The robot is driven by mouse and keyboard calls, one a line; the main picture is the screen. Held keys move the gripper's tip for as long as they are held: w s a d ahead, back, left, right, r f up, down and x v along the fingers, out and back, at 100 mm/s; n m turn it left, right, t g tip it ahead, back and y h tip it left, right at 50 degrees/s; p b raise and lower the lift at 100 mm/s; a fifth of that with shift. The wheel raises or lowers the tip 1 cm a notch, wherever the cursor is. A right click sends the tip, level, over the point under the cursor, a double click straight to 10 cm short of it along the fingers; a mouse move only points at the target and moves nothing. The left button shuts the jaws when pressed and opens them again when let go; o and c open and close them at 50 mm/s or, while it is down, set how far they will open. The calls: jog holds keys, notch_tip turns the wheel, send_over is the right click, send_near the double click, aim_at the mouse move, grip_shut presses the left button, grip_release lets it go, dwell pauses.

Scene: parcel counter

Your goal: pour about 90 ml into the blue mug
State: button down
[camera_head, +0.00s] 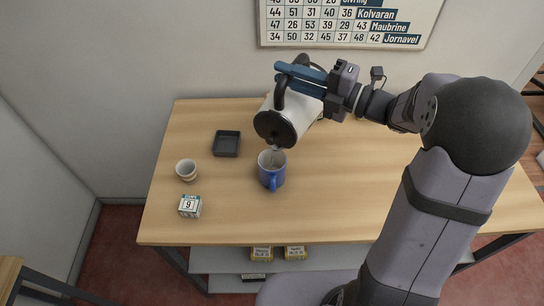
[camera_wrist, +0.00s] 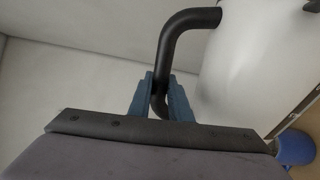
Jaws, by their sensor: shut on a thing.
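The blue mug (camera_head: 270,178) stands upright on the wooden counter, its handle toward the front. A white jug with a black lid and black handle (camera_head: 292,118) is tilted above the mug, its lid end low and close over the mug's rim. My gripper (camera_head: 282,72) is shut on the jug's handle. In the wrist view my blue fingers (camera_wrist: 162,98) close around the black handle (camera_wrist: 172,50), beside the white jug body (camera_wrist: 255,75). Part of the mug (camera_wrist: 294,148) shows at the lower right there. I cannot tell the level in the mug.
On the counter (camera_head: 330,205) left of the mug are a dark square tray (camera_head: 226,143), a small pale cup (camera_head: 186,169) and a block marked 9 (camera_head: 190,206). A number chart (camera_head: 350,20) hangs on the wall. Yellow-labelled boxes (camera_head: 262,253) sit on a lower shelf. The counter's front middle is clear.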

jog(key=w+p, duration=0.1)
jog(key=w+d+m, duration=0.1)
jog(key=w+p, duration=0.1)
jog(key=shift+d+f+m+p, duration=0.3)
jog(key=shift+d+m+p, duration=0.05)
jog(key=shift+m, duration=0.05)
jog(key=shift+w+d+f, duration=0.25)
jog(key=shift+w+f, duration=0.1)
jog(key=shift+w, duration=0.1)
jog(key=shift+w+d+f+m+p, duration=0.3)
jog(key=shift+w+d+m+p, duration=0.2)
jog(key=shift+w, duration=0.2)
jog(key=shift+w+d+f+m+p, duration=0.3)
jog(key=shift+w+m+p, duration=0.1)
jog(key=shift+w+p, duration=0.2)
jog(key=shift+w+d+f, duration=0.1)
jog(key=shift+w+d, duration=0.05)
jog(key=shift+w, duration=0.15)
jog(key=shift+w+m, duration=0.1)
jog(key=shift+m, duration=0.2)
